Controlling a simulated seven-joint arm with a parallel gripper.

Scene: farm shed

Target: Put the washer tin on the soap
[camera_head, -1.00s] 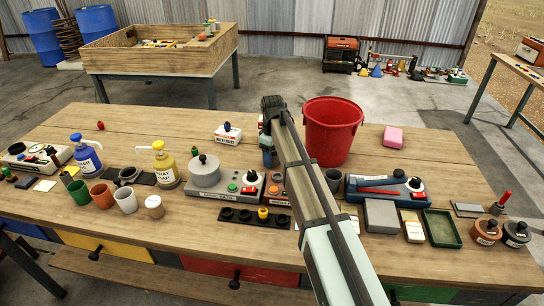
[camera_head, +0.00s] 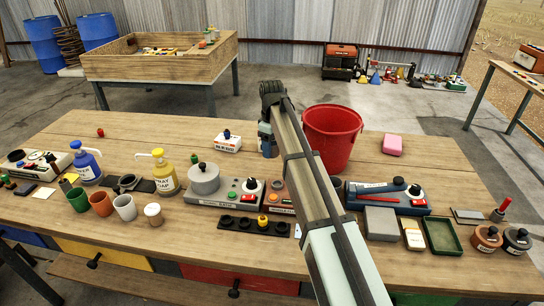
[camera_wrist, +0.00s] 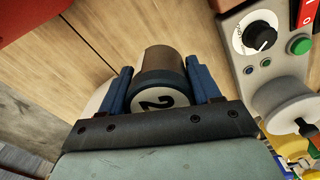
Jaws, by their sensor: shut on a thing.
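My gripper (camera_wrist: 165,88) has its blue fingers closed on the sides of a short grey-brown cylinder (camera_wrist: 166,62) with a dark rim and a white end disc marked 2. It may be the washer tin; the frames do not confirm this. In the head view my gripper (camera_head: 267,140) is mostly hidden behind my arm, above the bench left of the red bucket, and the held cylinder cannot be made out. A pink block (camera_head: 392,144), which looks like the soap, lies flat on the bench right of the bucket, with nothing on it.
The red bucket (camera_head: 332,135) stands between my gripper and the pink block. A white box (camera_head: 228,142) is close left of my gripper. Pump bottles (camera_head: 164,172), a blue device (camera_head: 390,196) and two lidded tins (camera_head: 487,238) stand on the bench. Bench around the pink block is clear.

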